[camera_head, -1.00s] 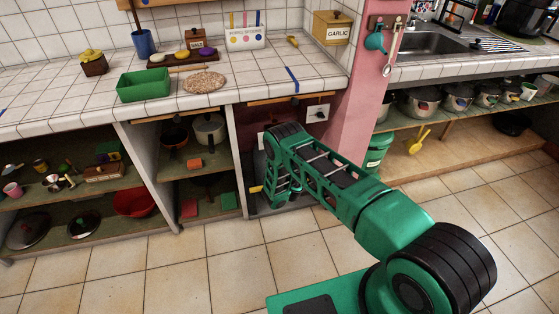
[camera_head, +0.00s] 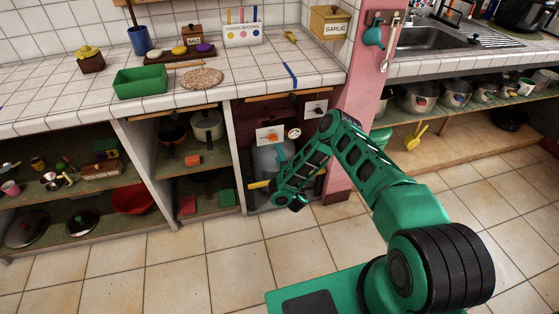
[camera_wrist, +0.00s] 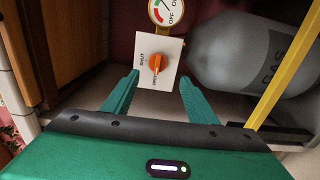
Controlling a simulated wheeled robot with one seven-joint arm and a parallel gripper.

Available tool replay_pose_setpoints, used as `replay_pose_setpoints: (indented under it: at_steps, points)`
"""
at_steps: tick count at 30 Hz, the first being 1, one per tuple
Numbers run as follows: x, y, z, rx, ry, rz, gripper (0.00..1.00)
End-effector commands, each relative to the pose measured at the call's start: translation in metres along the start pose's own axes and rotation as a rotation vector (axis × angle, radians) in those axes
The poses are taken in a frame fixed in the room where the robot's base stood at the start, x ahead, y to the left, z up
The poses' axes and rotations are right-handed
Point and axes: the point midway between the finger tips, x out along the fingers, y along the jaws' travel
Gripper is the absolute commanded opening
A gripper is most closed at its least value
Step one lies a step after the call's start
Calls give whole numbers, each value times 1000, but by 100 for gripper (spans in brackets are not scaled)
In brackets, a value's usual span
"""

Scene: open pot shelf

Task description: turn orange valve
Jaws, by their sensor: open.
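The orange valve (camera_wrist: 157,63) is a small knob on a white plate (camera_wrist: 170,48) in the wrist view. Lettering beside it reads SHUT, with a second word below that is hard to read. In the head view the plate (camera_head: 264,137) shows inside the cabinet bay, with the knob as a small orange spot. My gripper (camera_wrist: 160,78) is open and empty. In the wrist view its green fingers lie left and right of the plate's lower part, apart from the knob. In the head view the gripper is low at the bay's front, its fingertips hard to make out.
A round gauge (camera_wrist: 166,10) sits beside the plate. A grey gas cylinder (camera_wrist: 228,52) and a yellow bar (camera_wrist: 288,72) are to the right in the wrist view. A wooden panel (camera_wrist: 66,40) is on the left. Another white plate (camera_head: 316,108) is near the pink pillar (camera_head: 350,130).

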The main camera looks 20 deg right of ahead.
Motion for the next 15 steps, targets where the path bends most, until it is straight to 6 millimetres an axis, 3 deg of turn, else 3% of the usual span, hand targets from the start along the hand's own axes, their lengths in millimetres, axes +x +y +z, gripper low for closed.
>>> replay_pose_setpoints:
  at_steps: [6, 15]
  points:
    - [-13, 0, 0, 2, -2, 0, 52]
    - [-16, 2, -1, 0, 1, 4, 52]
